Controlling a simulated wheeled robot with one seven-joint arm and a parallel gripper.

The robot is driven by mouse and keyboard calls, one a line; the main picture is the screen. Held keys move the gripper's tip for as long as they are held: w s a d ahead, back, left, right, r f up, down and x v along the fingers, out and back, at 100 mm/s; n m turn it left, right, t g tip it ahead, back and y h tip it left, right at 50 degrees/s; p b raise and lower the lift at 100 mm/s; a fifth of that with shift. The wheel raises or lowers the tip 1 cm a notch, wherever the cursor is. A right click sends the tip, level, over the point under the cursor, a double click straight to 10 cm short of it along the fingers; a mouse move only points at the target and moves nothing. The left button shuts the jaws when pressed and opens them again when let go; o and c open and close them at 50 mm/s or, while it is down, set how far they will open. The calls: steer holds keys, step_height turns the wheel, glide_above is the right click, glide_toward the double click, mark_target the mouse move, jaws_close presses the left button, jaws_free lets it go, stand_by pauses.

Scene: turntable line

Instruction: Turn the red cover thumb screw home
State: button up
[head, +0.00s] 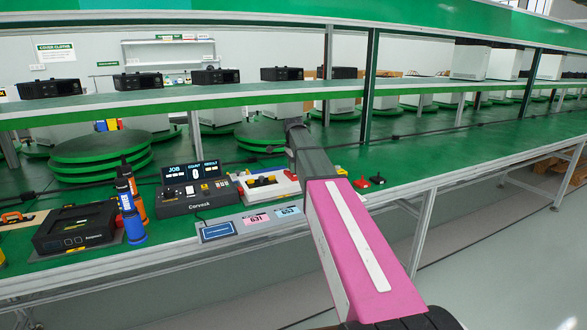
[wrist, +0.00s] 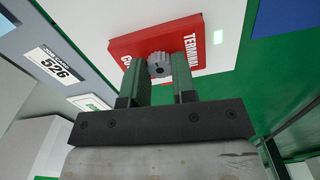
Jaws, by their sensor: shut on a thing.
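The red cover (wrist: 193,45) shows in the wrist view, lying on a white panel, with white lettering that reads in part "TERMINAL". How deep the screw sits cannot be told. In the head view my arm reaches over the bench, and I cannot make out the fingers, the red cover or the screw there.
On the bench stand a black control box (head: 195,196), a white unit (head: 268,187), a blue bottle (head: 131,222) and a black device (head: 75,227). Green turntables (head: 100,150) stand behind. A shelf (head: 190,98) carrying black boxes runs above. The bench right of my arm is mostly clear.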

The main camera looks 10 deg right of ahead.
steer(key=o, duration=1)
steer(key=shift+c, duration=0.2)
steer(key=shift+r, duration=0.15)
step_height(320, 180, up, 11)
steer(key=shift+f, duration=0.2)
steer(key=shift+s, duration=0.1)
